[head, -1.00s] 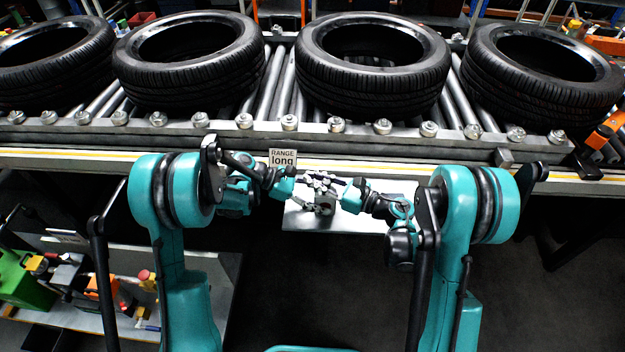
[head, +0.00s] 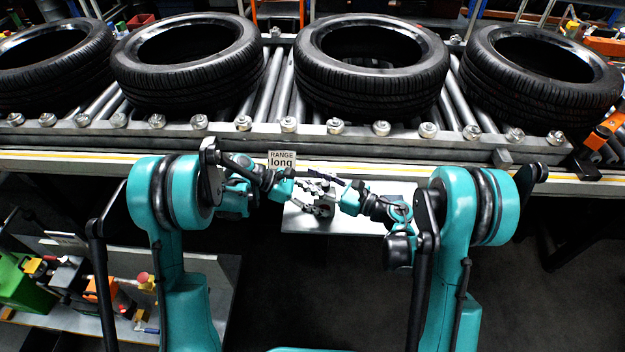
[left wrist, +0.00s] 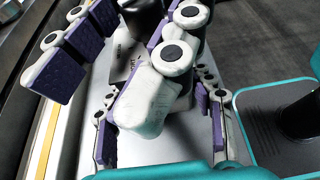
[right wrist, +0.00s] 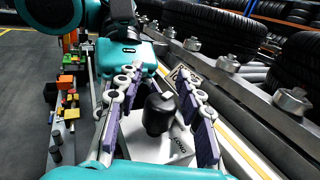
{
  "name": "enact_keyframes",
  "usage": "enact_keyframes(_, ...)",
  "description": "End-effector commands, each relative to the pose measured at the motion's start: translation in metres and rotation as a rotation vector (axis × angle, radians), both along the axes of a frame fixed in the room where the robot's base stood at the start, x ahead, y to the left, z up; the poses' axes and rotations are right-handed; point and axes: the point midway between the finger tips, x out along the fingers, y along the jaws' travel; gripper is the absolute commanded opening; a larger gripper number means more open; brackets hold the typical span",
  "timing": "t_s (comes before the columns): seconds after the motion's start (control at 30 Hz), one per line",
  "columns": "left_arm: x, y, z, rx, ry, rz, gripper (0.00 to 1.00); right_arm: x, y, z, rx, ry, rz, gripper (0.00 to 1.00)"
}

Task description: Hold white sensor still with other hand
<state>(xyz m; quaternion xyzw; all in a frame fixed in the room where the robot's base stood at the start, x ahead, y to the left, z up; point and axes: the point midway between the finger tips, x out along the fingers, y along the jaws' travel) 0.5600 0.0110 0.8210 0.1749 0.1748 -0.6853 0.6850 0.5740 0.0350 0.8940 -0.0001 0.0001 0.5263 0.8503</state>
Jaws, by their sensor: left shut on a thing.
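In the head view my right gripper (head: 326,182) reaches in from the right, close to the left one.
A light plate (head: 350,222) lies below the grippers, by a sign reading "RANGE long" (head: 282,160). The roller conveyor (head: 275,95) with several black tyres (head: 372,55) runs behind. A shelf with coloured items, including a green container (head: 28,285), stands at the left.

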Motion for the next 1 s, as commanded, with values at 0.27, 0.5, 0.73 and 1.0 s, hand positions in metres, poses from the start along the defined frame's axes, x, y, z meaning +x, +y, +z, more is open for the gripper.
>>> enact_keyframes(0.27,0.0,0.0,0.0,0.001,0.0,0.0,0.28,0.0,0.0,0.037,0.0,0.0,0.0,0.37)
enact_keyframes(0.5,0.0,0.0,0.0,0.001,0.0,0.0,0.28,-0.001,0.0,0.079,0.0,0.0,0.0,0.37)
enact_keyframes(0.73,0.0,0.0,0.0,0.001,0.0,0.0,0.28,0.0,0.0,0.097,0.0,0.0,0.0,0.37)
enact_keyframes(1.0,0.0,0.0,0.0,0.001,0.0,0.0,0.28,0.0,0.0,0.098,0.0,0.0,0.0,0.38)
